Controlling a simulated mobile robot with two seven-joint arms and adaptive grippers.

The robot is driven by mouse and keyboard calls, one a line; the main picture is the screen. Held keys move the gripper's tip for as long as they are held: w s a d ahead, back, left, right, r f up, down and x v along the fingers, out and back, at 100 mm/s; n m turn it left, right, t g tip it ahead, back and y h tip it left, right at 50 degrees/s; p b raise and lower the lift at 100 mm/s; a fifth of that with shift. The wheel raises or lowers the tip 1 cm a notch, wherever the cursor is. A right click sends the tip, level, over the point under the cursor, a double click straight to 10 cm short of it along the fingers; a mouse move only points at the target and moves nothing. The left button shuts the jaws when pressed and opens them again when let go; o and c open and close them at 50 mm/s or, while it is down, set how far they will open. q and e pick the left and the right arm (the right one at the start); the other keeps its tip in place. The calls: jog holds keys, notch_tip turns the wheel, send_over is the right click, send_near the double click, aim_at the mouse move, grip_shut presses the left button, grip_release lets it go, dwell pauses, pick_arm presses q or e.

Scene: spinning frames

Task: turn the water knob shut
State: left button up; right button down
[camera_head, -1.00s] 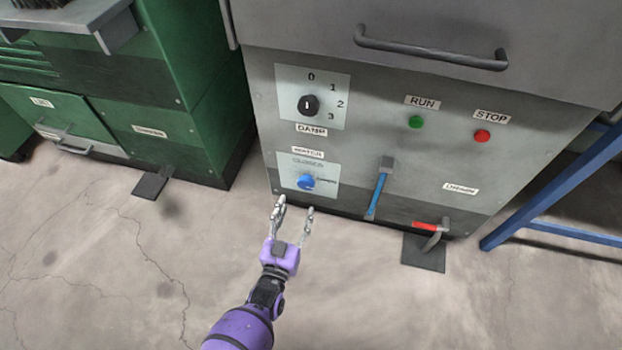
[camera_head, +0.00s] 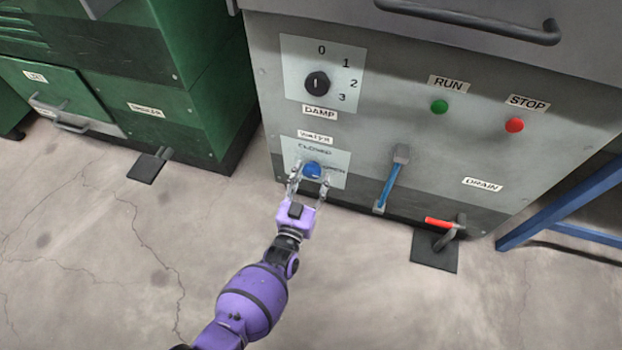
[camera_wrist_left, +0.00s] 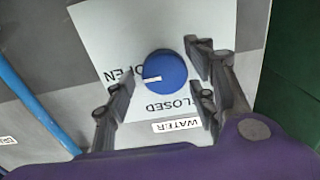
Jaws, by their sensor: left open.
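The blue water knob (camera_head: 312,170) sits on a pale plate (camera_head: 340,160) low on the grey machine's front, under a WATER label. In the left wrist view the round blue knob (camera_wrist_left: 165,77) shows a white pointer mark aimed at the word OPEN. The word CLOSED is at another side of it. My left gripper (camera_head: 308,180) is open, with its fingers spread to either side of the knob; in the left wrist view the fingers (camera_wrist_left: 160,78) flank it with gaps showing. Whether a finger touches it, I cannot tell. My right gripper is not in view.
Above the knob is a black DAMP dial (camera_head: 317,84). To the right are a blue-handled lever (camera_head: 390,182), a green RUN button (camera_head: 439,106), a red STOP button (camera_head: 514,125) and a red-handled drain lever (camera_head: 441,223). A green cabinet (camera_head: 185,90) stands left. The floor in front is clear.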

pick_arm(q)
jog(key=c, duration=1)
jog(key=shift+d, duration=0.1)
jog(key=shift+c, duration=0.2)
jog(key=n+b, duration=0.1)
jog(key=n, duration=0.2)
jog(key=shift+s+d+n, duration=0.1)
jog(key=shift+n, duration=0.3)
jog(key=n+b, duration=0.1)
jog(key=n, duration=0.3)
jog(key=shift+r+n, duration=0.15)
jog(key=shift+n, duration=0.15)
jog(key=n+b, duration=0.2)
jog(key=n, duration=0.3)
jog(key=shift+r, duration=0.15)
jog(key=shift+a+r+n+b, duration=0.1)
jog(key=shift+n+b, duration=0.3)
jog(key=shift+n, duration=0.7)
jog(key=shift+a+r+n+b, duration=0.1)
jog(key=shift+n+b, duration=0.3)
jog(key=shift+n, duration=0.7)
jog(key=shift+w, duration=0.2)
